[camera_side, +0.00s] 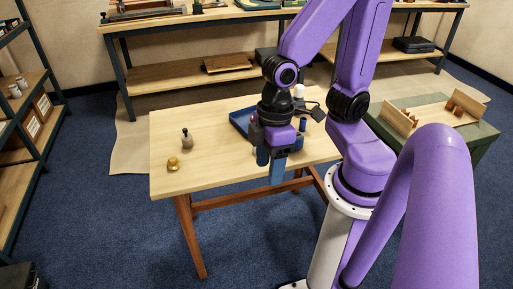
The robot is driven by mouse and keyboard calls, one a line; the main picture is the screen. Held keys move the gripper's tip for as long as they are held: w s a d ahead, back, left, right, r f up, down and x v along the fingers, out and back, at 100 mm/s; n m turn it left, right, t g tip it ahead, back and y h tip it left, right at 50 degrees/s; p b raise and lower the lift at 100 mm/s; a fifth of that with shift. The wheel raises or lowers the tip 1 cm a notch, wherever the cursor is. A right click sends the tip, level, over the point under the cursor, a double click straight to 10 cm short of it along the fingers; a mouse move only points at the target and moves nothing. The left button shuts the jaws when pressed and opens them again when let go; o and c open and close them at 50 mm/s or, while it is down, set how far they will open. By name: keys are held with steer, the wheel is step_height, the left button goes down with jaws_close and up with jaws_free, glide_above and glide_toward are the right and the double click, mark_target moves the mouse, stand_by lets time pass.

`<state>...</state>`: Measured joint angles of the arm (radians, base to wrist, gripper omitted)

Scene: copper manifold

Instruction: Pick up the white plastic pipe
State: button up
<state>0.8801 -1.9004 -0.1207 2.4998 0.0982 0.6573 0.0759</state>
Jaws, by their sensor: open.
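My gripper (270,160) hangs over the front middle of the wooden table, with its blue fingers pointing down. It is open, and I see nothing between the fingers. A small white object (298,90) shows just behind my wrist, towards the back of the table. It may be the white plastic pipe, but it is too small and too hidden by my arm to tell. A blue tray (238,119) lies behind my gripper. My arm hides most of it and whatever it may hold.
On the left of the wooden table (210,165) stand a brass piece (173,164) and a greyish bottle-like object (186,139). A green bench (482,131) at the right carries a wooden holder with copper-coloured pieces (455,108).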

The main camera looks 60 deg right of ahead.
steer(key=w+f+m+t, duration=0.3)
steer(key=w+f+m, duration=0.7)
steer(key=w+f, duration=0.3)
steer(key=w+d+f+m+t+h, duration=0.1)
steer(key=d+f+m, duration=0.1)
steer(key=d, duration=0.3)
steer(key=w+d+f+m+t+h, duration=0.2)
steer(key=d+f+m, duration=0.1)
steer(key=d, duration=0.2)
steer(key=w+d+f+m+t+h, duration=0.1)
steer(key=w+d+f+m+h, duration=0.1)
steer(key=d, duration=0.3)
steer(key=shift+w+d+f, duration=0.1)
steer(key=shift+d+f, duration=0.25)
steer(key=shift+f, duration=0.2)
steer(key=s+d+t+h, duration=0.1)
steer(key=d, duration=0.2)
steer(key=s+d+m+h, duration=0.1)
steer(key=d+h, duration=0.1)
steer(key=d, duration=0.1)
steer(key=s+d+t+h, duration=0.1)
steer(key=d, duration=0.3)
steer(key=shift+f+t+h, duration=0.15)
steer(key=shift+t+h, duration=0.15)
steer(key=shift+s+d+f+n+t, duration=0.1)
steer(key=shift+s+d+n+t, duration=0.25)
steer(key=shift+t, duration=0.25)
steer(key=shift+x, duration=3.7)
steer(key=shift+a, duration=0.1)
steer(key=c, duration=1)
